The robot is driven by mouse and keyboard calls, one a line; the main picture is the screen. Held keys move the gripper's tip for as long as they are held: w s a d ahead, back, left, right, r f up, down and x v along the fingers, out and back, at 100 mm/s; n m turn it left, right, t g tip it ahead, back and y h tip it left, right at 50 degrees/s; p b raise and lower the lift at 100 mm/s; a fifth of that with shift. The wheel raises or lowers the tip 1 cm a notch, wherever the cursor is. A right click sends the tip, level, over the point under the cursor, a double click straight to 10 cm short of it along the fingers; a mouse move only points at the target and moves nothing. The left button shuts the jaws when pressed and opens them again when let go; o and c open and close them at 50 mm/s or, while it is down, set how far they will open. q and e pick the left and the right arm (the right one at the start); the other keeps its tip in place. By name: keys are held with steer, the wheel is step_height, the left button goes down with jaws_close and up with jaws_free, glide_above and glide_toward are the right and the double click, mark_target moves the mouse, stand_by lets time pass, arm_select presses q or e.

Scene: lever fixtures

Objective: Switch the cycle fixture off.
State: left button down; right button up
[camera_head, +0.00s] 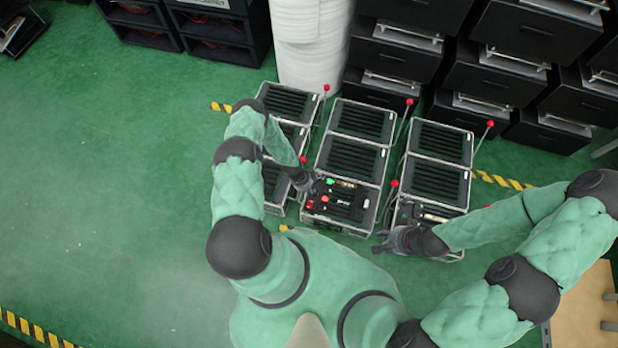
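Three lever fixtures stand side by side on the floor: a left one (289,101), a middle one (352,160) and a right one (437,180). Each is a dark slatted unit in a pale frame with red-knobbed levers. I cannot read which is the cycle fixture. The middle one has a green button (330,182) and red controls (310,204) on its near panel. My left gripper (310,186) is at the left edge of that panel; its fingers are too small to judge. My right gripper (378,242) is open and looks empty, between the middle and right fixtures' near ends.
A white wrapped column (310,45) and stacked dark crates (500,50) stand behind the fixtures. Dark shelving (215,30) is at the back left. A wooden surface (583,310) is at the lower right. The green floor on the left is clear.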

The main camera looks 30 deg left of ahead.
arm_select(q)
steer(key=shift+w+b+v, duration=0.15)
steer(key=shift+w+v, duration=0.1)
steer(key=shift+v, duration=0.95)
steer(key=shift+w+b+v, duration=0.15)
steer(key=shift+w+v, duration=0.1)
steer(key=shift+v, duration=0.95)
arm_select(e)
steer(key=shift+f, duration=0.25)
arm_select(q)
steer(key=shift+a, duration=0.15)
